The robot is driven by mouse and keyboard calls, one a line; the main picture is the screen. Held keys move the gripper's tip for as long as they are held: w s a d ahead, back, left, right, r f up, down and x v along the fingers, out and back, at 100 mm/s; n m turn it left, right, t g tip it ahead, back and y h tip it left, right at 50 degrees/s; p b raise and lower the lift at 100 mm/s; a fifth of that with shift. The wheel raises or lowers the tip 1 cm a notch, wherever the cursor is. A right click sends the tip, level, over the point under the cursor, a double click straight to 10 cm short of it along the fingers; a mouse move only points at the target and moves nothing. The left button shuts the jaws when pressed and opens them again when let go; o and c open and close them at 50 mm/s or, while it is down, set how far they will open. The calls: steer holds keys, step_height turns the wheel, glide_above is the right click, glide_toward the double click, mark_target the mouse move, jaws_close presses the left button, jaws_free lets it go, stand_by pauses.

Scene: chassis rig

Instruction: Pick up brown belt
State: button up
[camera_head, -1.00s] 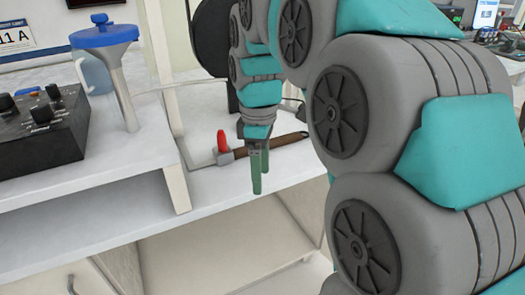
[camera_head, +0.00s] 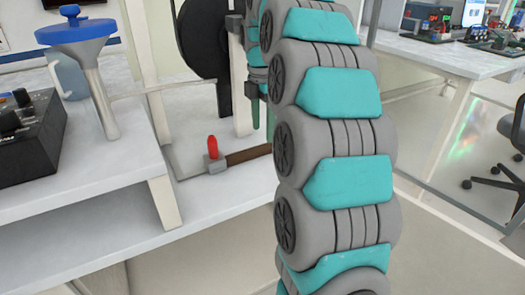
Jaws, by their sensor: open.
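I see no thing that is clearly a brown belt. The only brown thing near my arm is the handle (camera_head: 247,155) of a hammer-like tool with a grey head and a red tip (camera_head: 213,147). It lies on the white bench, and its right end is hidden behind my arm. My gripper (camera_head: 262,115) shows in part at the left edge of my arm, its green fingers pointing down. It is open, above and behind the tool. I cannot see anything between the fingers.
A black wheel-like disc (camera_head: 203,38) on a black post stands behind the tool. At left are a black control box (camera_head: 30,135) and a blue-topped funnel (camera_head: 78,35) on a raised white shelf. A second bench (camera_head: 425,57) and a chair (camera_head: 510,150) are at right.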

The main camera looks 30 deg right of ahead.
mark_target(263, 147)
steer(key=shift+f+b, duration=0.3)
steer(key=shift+f, duration=2.3)
jaws_close()
